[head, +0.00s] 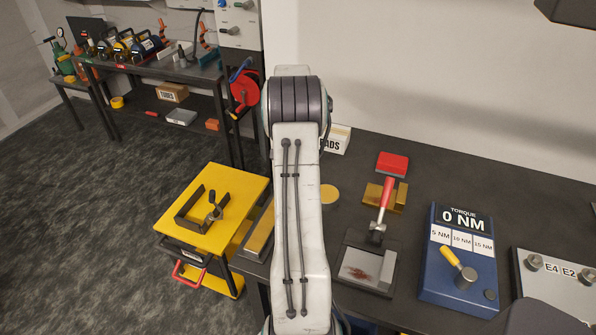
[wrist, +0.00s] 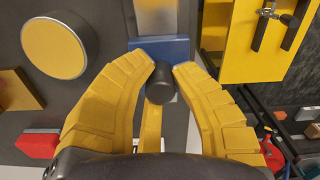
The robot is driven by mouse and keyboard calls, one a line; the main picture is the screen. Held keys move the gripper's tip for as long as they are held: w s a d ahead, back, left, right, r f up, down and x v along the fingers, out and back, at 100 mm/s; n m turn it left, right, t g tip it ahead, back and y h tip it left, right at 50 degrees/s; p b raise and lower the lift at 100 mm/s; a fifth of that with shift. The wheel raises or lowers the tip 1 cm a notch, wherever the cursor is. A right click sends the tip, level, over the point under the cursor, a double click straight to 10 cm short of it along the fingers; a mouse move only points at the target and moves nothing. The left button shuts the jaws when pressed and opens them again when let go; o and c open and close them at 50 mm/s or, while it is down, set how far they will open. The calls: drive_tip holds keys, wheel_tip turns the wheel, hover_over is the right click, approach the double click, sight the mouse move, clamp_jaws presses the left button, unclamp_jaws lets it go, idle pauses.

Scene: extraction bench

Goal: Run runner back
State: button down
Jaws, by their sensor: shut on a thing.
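In the wrist view a blue runner (wrist: 148,47) sits across a straight track (wrist: 155,14), which is silver on the far side. A yellow strip (wrist: 150,128) shows on the near side. A black knob (wrist: 160,91) stands up from the runner. My gripper (wrist: 163,73) has its yellow fingertips closed around this knob, one at each side. In the head view my arm hides the gripper and the runner. Part of a yellow bar, likely the track (head: 259,232), shows just left of my arm at the bench edge.
A yellow cart (head: 238,190) with a clamp stands left of the bench. A round yellow disc (head: 329,193) lies beside my arm. Brass blocks (head: 398,198), a red-handled tool (head: 386,193), a red block (head: 392,162) and a blue torque box (head: 438,275) are to the right.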

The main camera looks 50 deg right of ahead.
drive_tip(key=shift+w+d+f+p, duration=0.15)
drive_tip(key=shift+d+p, duration=0.1)
drive_tip(key=shift+d, duration=0.4)
drive_tip(key=shift+w+d+r+p, duration=0.1)
drive_tip(key=shift+w+d+p, duration=0.1)
drive_tip(key=shift+d, duration=0.4)
drive_tip(key=c, duration=1.1)
unclamp_jaws()
drive_tip(key=shift+d, duration=0.15)
drive_tip(key=shift+o, duration=0.3)
wheel_tip(320, 180, up, 12)
